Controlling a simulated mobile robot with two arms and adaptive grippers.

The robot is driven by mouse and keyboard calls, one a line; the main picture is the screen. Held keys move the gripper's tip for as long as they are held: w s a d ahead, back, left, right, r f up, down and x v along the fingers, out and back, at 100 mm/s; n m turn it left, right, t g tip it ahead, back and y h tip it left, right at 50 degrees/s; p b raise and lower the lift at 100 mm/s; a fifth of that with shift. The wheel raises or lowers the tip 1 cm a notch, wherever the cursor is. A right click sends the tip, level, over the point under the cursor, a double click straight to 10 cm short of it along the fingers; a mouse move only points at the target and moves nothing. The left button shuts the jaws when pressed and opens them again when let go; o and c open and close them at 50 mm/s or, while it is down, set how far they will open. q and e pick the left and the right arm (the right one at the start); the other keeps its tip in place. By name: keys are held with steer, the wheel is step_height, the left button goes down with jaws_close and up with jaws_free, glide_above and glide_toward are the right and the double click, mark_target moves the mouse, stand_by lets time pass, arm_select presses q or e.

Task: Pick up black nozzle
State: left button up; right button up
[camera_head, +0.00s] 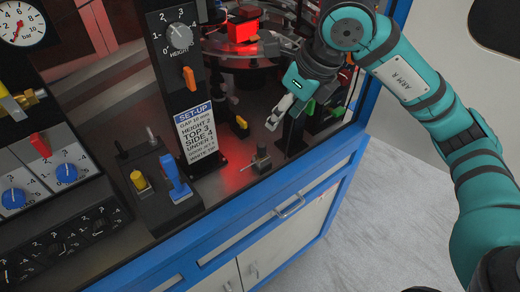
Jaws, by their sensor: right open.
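I cannot make out the black nozzle for certain. A small dark part with a yellow piece (239,126) stands on the machine deck behind the set-up card, left of my right gripper. My right gripper (284,114) hangs over the deck near the front edge of the machine. It is open, with a pale finger pointing down and left and darker parts beside it. I see nothing held in it. My left gripper is out of view.
A black post (178,75) with a height dial carries a white set-up card (202,140). A control box (156,190) with yellow and blue levers stands in front. A red-lit round mechanism (245,45) is behind. The blue frame (255,200) edges the deck; floor lies right.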

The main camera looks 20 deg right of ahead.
steer(key=p, duration=0.2)
glide_toward(262, 145)
steer(key=x, duration=0.5)
steer(key=shift+a+f, duration=0.1)
steer(key=shift+w+f, duration=0.1)
steer(key=shift+f, duration=0.35)
steer(key=p+x, duration=0.2)
steer(key=x, duration=0.1)
steer(key=shift+w+f, duration=0.15)
steer(key=shift+f, duration=0.15)
steer(key=shift+w+a+f, duration=0.15)
steer(key=shift+f, duration=0.3)
jaws_close()
